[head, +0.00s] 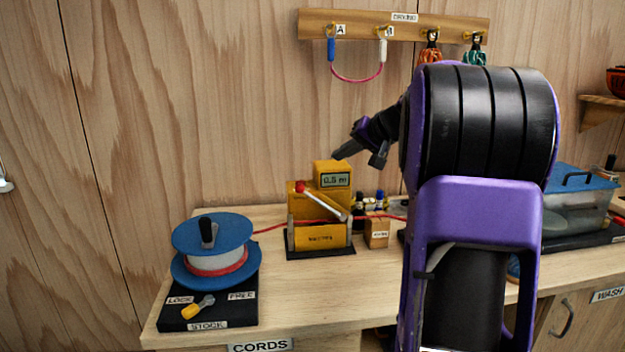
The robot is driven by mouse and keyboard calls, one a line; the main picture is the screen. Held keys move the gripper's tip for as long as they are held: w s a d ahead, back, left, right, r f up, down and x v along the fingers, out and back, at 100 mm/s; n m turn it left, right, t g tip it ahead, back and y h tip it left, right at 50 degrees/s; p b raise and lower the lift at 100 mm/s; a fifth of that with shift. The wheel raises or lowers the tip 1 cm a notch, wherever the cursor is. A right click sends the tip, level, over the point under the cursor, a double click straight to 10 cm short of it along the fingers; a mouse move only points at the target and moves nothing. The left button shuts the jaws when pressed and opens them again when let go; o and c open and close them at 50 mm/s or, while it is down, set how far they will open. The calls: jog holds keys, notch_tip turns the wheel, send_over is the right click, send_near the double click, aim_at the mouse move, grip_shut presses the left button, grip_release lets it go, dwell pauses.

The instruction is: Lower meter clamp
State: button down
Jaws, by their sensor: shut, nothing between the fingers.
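The yellow meter (303,205) stands on a dark base on the bench, left of my arm. Its display (336,180) appears to read 0.5 m. The clamp, a pale lever (336,206) with what looks like a red end (300,187), lies slanted across the meter's front. I cannot tell whether it presses on the cord. The red cord (270,228) runs from the blue spool (212,246) through the meter and out to the right. My gripper (358,157) is shut and empty, above and right of the display, apart from the clamp.
The spool stands on a black stock base (235,317) with a yellow-handled lever (198,307) by the LOCK label. A small cardboard box (377,232) and small bottles stand right of the meter. A wooden hook rail (365,24) hangs above. Bare bench (300,290) lies in front.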

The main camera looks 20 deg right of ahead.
jog(key=shift+s, duration=0.1)
jog(key=s+a+f+x, duration=0.1)
jog(key=x, duration=1.1)
jog(key=shift+a+f, duration=0.4)
jog(key=shift+f, duration=0.1)
jog(key=shift+w, duration=0.1)
jog(key=w+a+f+n+g+h+p, duration=0.1)
jog(key=a+f+h, duration=0.3)
jog(key=f, duration=0.5)
jog(key=shift+w+a+f+n+g+h, duration=0.3)
jog(key=shift+a+f+n+g+h, duration=0.15)
jog(key=shift+a+n, duration=0.6)
